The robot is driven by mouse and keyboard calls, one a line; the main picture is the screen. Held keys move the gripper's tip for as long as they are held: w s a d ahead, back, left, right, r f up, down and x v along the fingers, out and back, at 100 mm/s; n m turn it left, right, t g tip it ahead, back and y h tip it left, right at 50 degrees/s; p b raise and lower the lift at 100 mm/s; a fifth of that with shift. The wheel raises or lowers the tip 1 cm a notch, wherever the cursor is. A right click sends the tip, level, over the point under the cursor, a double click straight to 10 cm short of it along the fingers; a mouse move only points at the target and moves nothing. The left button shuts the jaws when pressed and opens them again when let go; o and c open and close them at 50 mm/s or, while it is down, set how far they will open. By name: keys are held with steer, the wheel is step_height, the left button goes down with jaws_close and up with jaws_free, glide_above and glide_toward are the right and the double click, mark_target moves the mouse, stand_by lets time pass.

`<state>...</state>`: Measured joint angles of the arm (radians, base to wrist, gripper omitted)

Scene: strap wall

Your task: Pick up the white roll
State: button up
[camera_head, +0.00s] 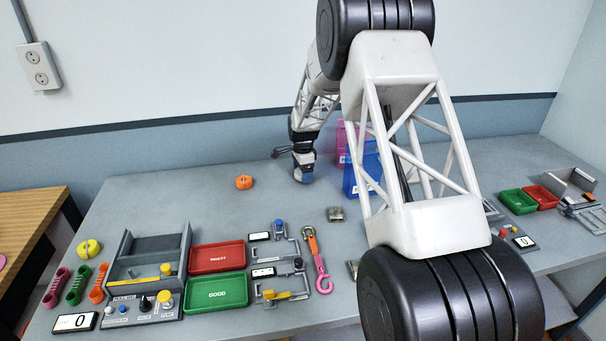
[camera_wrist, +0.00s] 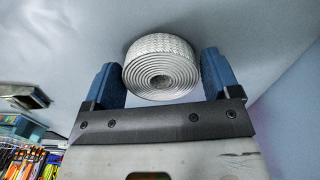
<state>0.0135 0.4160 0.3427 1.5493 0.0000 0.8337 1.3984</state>
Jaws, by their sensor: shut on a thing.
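The white roll (camera_wrist: 161,68) is a coiled, ribbed strap seen in the wrist view. It sits between the two blue fingers of my gripper (camera_wrist: 158,78), which is shut on it. In the wrist view the roll is against the grey table surface or close to it; I cannot tell whether it touches. In the head view my gripper (camera_head: 303,176) is low over the back middle of the table. The roll is hidden or too small to make out there.
An orange roll (camera_head: 243,182) lies left of my gripper. A blue bin (camera_head: 362,178) and a pink bin (camera_head: 343,140) stand close on its right. A red tray (camera_head: 217,257), a green tray (camera_head: 216,293) and fixtures are nearer the front.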

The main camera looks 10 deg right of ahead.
steer(key=shift+r, duration=0.45)
step_height(320, 180, up, 2)
steer(key=shift+r, duration=0.15)
steer(key=s, duration=1)
steer(key=s+r, duration=0.1)
steer(key=s, duration=0.5)
steer(key=shift+a, duration=0.1)
